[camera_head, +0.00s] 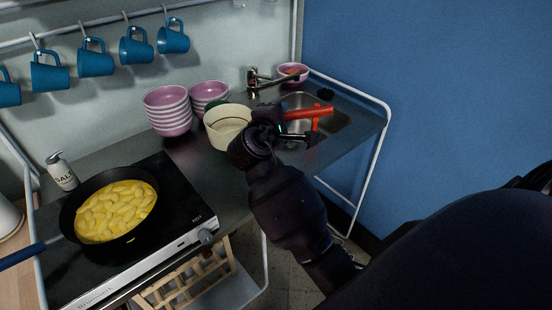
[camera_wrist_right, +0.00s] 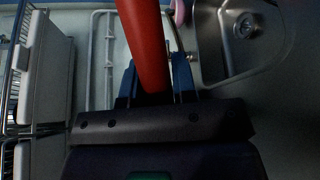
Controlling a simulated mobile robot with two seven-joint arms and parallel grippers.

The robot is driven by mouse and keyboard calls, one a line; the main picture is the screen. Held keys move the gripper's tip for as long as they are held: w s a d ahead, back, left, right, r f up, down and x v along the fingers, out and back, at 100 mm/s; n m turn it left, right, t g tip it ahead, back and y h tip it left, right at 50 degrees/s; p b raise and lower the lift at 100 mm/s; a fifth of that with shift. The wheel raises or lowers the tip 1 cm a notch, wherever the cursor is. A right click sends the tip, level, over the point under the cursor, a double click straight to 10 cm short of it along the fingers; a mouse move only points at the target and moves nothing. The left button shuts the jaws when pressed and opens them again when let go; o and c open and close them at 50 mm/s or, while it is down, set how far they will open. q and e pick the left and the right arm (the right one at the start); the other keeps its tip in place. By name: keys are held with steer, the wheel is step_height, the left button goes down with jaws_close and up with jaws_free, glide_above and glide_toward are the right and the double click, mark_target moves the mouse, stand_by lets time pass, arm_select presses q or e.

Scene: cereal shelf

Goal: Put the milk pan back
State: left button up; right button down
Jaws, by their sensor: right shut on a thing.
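The pan body is not visible in that view. My right arm hides part of the pan's right side, and I cannot tell whether its base touches the counter. My left gripper is not in view.
Stacked pink bowls (camera_head: 167,112) stand behind the pan. A sink (camera_head: 337,121) with a tap (camera_head: 262,78) is to the right. A black frying pan (camera_head: 75,234) with yellow food sits on the hob (camera_head: 186,205). Blue mugs (camera_head: 95,61) hang from a rail.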

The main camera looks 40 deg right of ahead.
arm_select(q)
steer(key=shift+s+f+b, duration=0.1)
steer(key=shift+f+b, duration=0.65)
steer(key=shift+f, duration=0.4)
arm_select(e)
steer(key=shift+f, duration=6.75)
steer(key=c, duration=1)
jaws_free()
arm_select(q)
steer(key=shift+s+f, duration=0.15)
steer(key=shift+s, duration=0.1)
arm_select(e)
steer(key=shift+o, duration=0.4)
steer(key=shift+a+r, duration=0.1)
steer(key=shift+r, duration=0.1)
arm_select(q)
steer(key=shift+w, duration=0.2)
arm_select(e)
steer(key=v, duration=1.2)
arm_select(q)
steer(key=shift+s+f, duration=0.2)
